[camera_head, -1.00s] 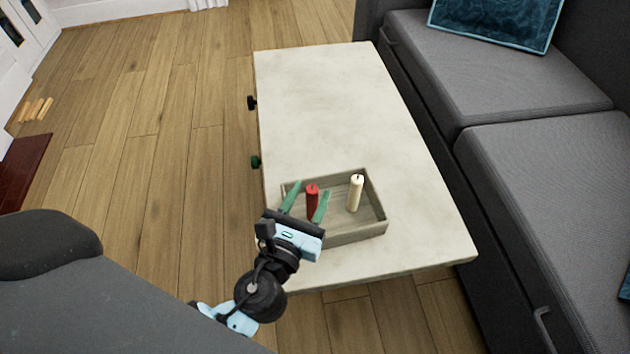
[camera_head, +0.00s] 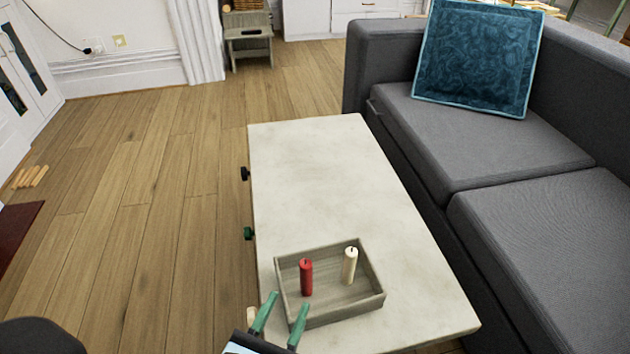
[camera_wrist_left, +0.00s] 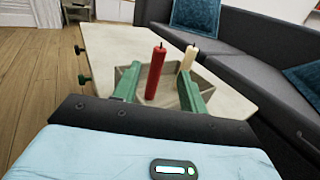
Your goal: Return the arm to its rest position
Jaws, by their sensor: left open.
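My left gripper (camera_head: 282,318) is open and empty at the bottom of the head view, with its two green fingers near the front left corner of the tray. A wooden tray (camera_head: 352,309) rests on the pale coffee table (camera_head: 330,165). A red candle (camera_head: 306,277) and a cream candle (camera_head: 350,265) stand upright in the tray. In the left wrist view the red candle (camera_wrist_left: 155,72) shows between the open fingers (camera_wrist_left: 160,90), beyond them, and the cream candle (camera_wrist_left: 188,58) shows behind to the right. My right gripper is out of view.
A grey sofa (camera_head: 480,150) with a blue cushion (camera_head: 478,58) runs along the table's right side. Wooden floor (camera_head: 150,190) is open to the left. A small stool (camera_head: 248,45) stands at the back.

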